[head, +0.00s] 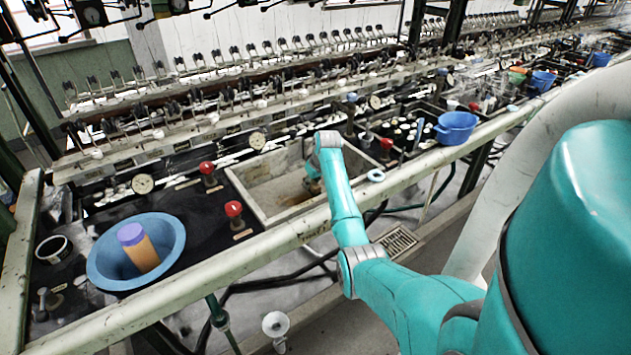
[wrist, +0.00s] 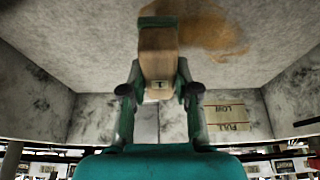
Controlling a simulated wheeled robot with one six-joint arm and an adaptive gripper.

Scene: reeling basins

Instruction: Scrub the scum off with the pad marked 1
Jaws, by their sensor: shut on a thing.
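My gripper (wrist: 158,92) is shut on a tan block-shaped pad (wrist: 158,55) with a green end. A small plate on the pad's near face seems to read 1. Orange-brown scum (wrist: 208,28) stains the grey basin floor (wrist: 90,45) beside and just beyond the pad's green end, mostly to its right. The green end appears at or very near the floor; contact is unclear. In the head view my arm reaches into the rectangular basin (head: 240,190), with scum (head: 292,198) partly visible there. My wrist hides most of the pad in that view.
A FULL/LOW plate (wrist: 226,115) is on the basin wall. Left of the basin are red knobs (head: 234,209) and a blue bowl (head: 103,262) holding an orange, purple-topped cylinder (head: 140,250). A pale rail (head: 190,285) runs along the front. Another blue tub (head: 457,126) stands at right.

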